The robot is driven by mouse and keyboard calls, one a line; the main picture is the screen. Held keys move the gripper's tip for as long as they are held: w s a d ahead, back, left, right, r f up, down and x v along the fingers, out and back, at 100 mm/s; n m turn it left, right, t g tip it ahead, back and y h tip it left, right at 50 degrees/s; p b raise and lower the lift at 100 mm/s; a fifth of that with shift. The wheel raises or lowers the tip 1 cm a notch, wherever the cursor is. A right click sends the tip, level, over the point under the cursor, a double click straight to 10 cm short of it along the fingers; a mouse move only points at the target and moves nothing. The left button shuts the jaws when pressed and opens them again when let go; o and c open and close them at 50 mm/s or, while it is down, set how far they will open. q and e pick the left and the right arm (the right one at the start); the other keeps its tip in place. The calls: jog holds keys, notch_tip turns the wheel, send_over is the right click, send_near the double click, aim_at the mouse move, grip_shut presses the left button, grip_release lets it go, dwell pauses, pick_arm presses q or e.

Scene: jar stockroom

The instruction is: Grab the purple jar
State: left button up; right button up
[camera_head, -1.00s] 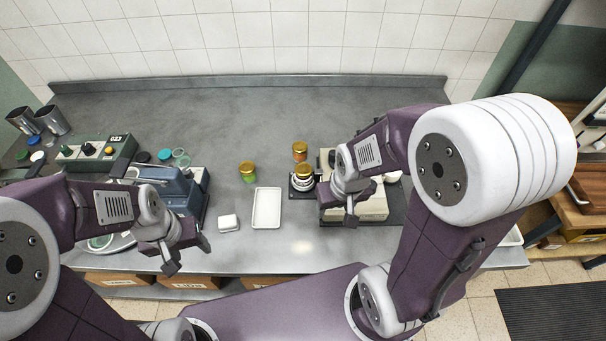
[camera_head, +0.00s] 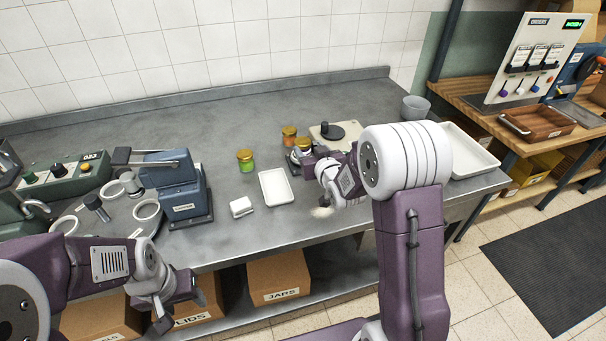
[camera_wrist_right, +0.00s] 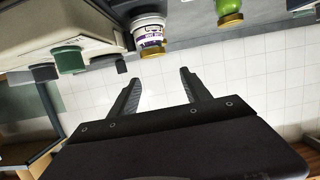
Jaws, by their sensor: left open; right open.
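A jar with a gold lid and a white label with purple print (camera_wrist_right: 150,36) shows at the top of the right wrist view, beyond my fingers. In the head view a gold-lidded jar (camera_head: 303,144) stands behind my right gripper, its body mostly hidden there. My right gripper (camera_wrist_right: 160,88) is open and empty, apart from the jar; it also shows in the head view (camera_head: 328,200) over the front of the table. My left gripper (camera_head: 176,303) is open and empty, low at the table's front edge.
A green jar (camera_head: 245,161) and an orange jar (camera_head: 289,135) stand close by. A white tray (camera_head: 263,190) and a small white block (camera_head: 241,207) lie left of my right gripper. A blue machine (camera_head: 184,195) stands further left. The back of the table (camera_head: 230,115) is clear.

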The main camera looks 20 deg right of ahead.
aim_at(303, 142)
jog(key=w+f, duration=0.3)
jog(key=w, duration=0.1)
jog(key=shift+w+d, duration=0.1)
jog(key=shift+d, duration=0.25)
jog(key=shift+w+d+f, duration=0.15)
jog(key=shift+w, duration=0.1)
jog(key=shift+w+p, duration=0.3)
jog(key=shift+w, duration=0.05)
jog(key=x, duration=0.3)
jog(key=shift+w+p, duration=0.3)
jog(key=shift+w, duration=0.1)
jog(key=shift+w+f, duration=0.2)
jog(key=shift+w, duration=0.15)
jog(key=shift+s+r, duration=0.1)
jog(key=c, duration=0.4)
pick_arm(q)
jog(key=shift+w+d+r, duration=0.15)
jog(key=shift+w+d, duration=0.25)
jog(key=shift+d, duration=0.05)
pick_arm(e)
grip_shut()
